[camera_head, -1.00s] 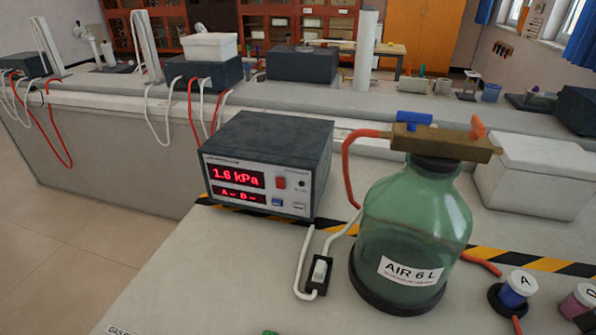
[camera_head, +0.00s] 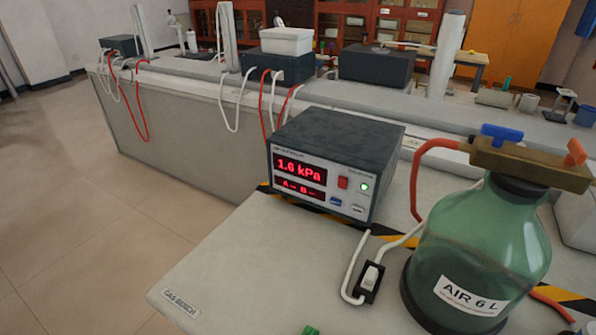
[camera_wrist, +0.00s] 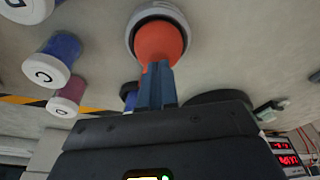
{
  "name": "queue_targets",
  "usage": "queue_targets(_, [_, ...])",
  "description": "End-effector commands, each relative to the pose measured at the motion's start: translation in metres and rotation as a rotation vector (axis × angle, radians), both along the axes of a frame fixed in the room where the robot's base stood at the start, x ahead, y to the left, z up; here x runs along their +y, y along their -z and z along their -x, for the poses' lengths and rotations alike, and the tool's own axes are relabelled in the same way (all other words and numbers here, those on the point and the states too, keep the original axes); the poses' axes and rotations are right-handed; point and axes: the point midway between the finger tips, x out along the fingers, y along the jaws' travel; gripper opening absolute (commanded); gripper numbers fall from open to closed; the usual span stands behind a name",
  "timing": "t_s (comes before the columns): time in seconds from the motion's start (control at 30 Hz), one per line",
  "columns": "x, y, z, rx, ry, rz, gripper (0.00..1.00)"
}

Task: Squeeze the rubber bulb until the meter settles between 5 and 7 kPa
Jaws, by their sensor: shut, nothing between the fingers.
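The meter (camera_head: 335,165) is a dark box on the bench in the head view. Its red display reads about 1.6 kPa, the last digit blurred, with a smaller A and B line below. A green light glows on its front. The green glass bottle (camera_head: 480,240) labelled AIR 6 L stands to its right. In the wrist view, the orange bulb (camera_wrist: 160,40) sits in a grey round holder. My gripper (camera_wrist: 157,68) has its blue fingers together, pointing at the bulb, with nothing between them. Whether the tips touch the bulb I cannot tell. The meter also shows at the right edge (camera_wrist: 290,158).
A white switch (camera_head: 370,278) on a black base lies between meter and bottle. A brass valve block (camera_head: 530,163) tops the bottle. Blue and purple lettered cylinders (camera_wrist: 58,50) stand left of the bulb in the wrist view. The bench's front left is mostly clear.

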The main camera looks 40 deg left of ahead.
Motion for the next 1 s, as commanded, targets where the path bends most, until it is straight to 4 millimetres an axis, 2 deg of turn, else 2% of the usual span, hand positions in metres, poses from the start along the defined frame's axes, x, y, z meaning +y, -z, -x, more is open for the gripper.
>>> queue_targets(0.63, [0.0, 0.032, 0.0, 0.001, 0.0, -0.001, 0.0])
queue_targets(1.0, [0.0, 0.021, 0.0, 0.001, 0.0, -0.001, 0.0])
